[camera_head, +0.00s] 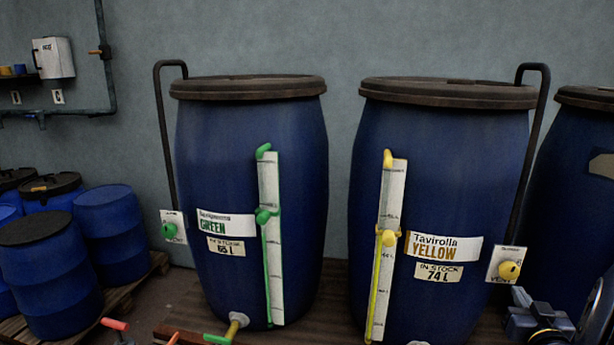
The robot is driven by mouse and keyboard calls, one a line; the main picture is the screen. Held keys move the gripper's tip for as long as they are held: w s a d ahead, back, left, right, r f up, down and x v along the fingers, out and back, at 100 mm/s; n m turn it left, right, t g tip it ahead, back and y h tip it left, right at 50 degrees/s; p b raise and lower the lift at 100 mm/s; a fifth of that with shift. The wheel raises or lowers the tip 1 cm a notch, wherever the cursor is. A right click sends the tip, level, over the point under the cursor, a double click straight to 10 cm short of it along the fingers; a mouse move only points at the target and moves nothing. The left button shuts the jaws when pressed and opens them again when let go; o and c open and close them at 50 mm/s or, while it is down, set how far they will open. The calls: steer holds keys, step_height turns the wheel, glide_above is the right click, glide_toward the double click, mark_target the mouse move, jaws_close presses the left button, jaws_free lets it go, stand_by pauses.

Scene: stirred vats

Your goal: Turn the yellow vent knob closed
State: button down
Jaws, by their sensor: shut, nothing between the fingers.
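The yellow vent knob (509,271) is a round knob on a small white plate (496,262) to the right of the blue vat labelled Tavirolla YELLOW (365,130). The turn of the knob is hard to read at this size. My gripper (519,297) is at the lower right, just below the plate in the picture. It is shut and empty, and appears apart from the knob. Its fingertips are small and dark, so their exact outline is unclear.
A yellow gauge fitting (388,238) sits on the yellow vat's front. A black pipe (543,110) runs down beside that vat. The GREEN vat (225,140) has a green vent knob (169,230) at left. Another blue vat (585,170) stands close at right.

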steer(key=v, duration=0.4)
steer(key=shift+s+a, duration=0.1)
steer(key=shift+s, duration=0.1)
steer(key=w+d+n+p, duration=0.1)
steer(key=w+n, duration=0.4)
steer(key=w, duration=0.1)
steer(key=shift+n+p, duration=0.3)
steer(key=shift+n, duration=0.1)
stand_by(0.7)
steer(key=shift+r, duration=0.35)
stand_by(0.5)
